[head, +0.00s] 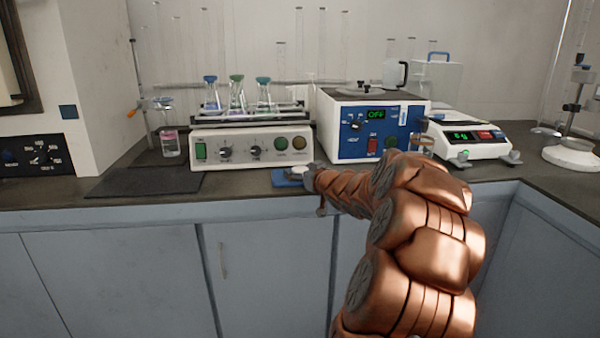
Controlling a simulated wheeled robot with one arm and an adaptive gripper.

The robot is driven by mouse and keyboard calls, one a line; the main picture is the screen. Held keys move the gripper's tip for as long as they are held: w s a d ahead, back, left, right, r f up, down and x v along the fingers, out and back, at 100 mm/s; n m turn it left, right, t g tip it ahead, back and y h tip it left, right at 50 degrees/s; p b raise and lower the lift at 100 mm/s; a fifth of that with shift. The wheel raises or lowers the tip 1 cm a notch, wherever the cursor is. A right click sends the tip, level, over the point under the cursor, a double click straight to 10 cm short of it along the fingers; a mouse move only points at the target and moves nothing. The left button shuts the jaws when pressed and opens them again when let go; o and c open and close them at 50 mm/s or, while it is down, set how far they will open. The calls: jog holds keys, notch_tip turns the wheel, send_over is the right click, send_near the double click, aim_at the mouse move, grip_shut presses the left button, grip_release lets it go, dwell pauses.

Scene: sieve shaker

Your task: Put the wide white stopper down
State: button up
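My gripper (309,178) is at the front edge of the counter, at the end of my copper-coloured arm. A small white piece (299,169), which looks like the wide white stopper, shows at the gripper's tip, over a small blue mat (284,180). The fingers are too small and too hidden by the wrist to tell whether they are shut on it. I cannot tell whether the white piece touches the mat. My arm covers the counter to the right of the mat.
A shaker with several flasks (251,148) stands just behind the mat. A blue and white bath (345,140) reading OFF and a balance (470,138) stand to the right. A dark flat pad (140,182) and a bottle (170,142) are at left.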

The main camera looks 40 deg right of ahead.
jog(key=shift+r, duration=0.25)
jog(key=shift+s, duration=0.4)
jog(key=p+v, duration=0.2)
jog(key=v, duration=0.9)
jog(key=shift+p, duration=0.35)
jog(key=shift+a+f, duration=0.1)
